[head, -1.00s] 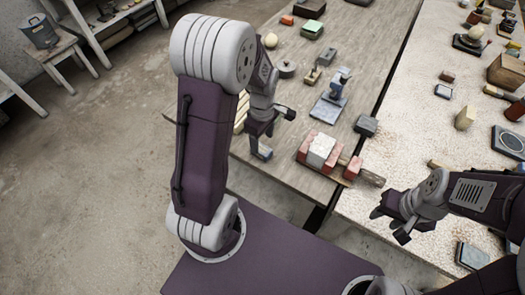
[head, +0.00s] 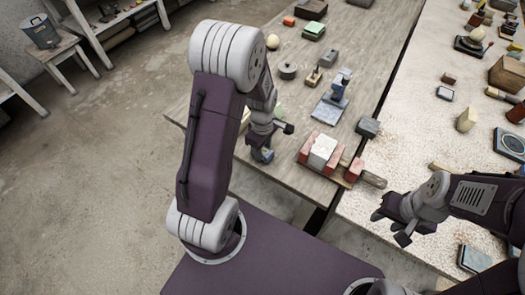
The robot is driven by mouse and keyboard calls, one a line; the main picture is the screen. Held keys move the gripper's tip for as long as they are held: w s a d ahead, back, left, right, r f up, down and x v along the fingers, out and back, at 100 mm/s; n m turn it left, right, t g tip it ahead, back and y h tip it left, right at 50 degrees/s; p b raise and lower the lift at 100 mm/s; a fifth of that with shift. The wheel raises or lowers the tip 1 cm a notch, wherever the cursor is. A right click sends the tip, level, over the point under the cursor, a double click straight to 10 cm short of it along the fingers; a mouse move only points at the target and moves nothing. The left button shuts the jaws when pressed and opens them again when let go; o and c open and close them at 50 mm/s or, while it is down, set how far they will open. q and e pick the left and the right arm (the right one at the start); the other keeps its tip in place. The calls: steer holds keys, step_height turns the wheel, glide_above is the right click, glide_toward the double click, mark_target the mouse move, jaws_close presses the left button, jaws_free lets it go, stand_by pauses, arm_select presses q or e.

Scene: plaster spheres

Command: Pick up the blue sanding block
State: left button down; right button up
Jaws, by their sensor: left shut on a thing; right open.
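The blue sanding block (head: 262,156) is at the near edge of the wooden table, below my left wrist; only a small part of it shows. My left gripper (head: 260,146) reaches down onto it and is shut on it. The fingers are small and partly hidden by my own arm, and I cannot tell whether the block is clear of the table top. My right gripper (head: 389,226) is open and empty over the near left edge of the pale speckled table.
Just right of the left gripper are red blocks around a white block (head: 321,152). Behind stand a blue-grey device on a plate (head: 333,103), a dark grey block (head: 367,127) and a round grey weight (head: 288,71). The pale table (head: 400,150) holds more items. A gap separates the tables.

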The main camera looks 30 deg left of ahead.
mark_target(264, 150)
arm_select(q)
steer(key=r, duration=0.4)
steer(key=shift+w+d+r, duration=0.1)
steer(key=shift+d+r, duration=0.15)
steer(key=shift+r, duration=0.05)
steer(key=d+r, duration=0.6)
steer(key=d, duration=0.5)
steer(key=shift+r+p, duration=0.2)
steer(key=shift+p, duration=0.15)
steer(key=shift+d, duration=0.1)
steer(key=c, duration=1.6)
jaws_free()
jaws_close()
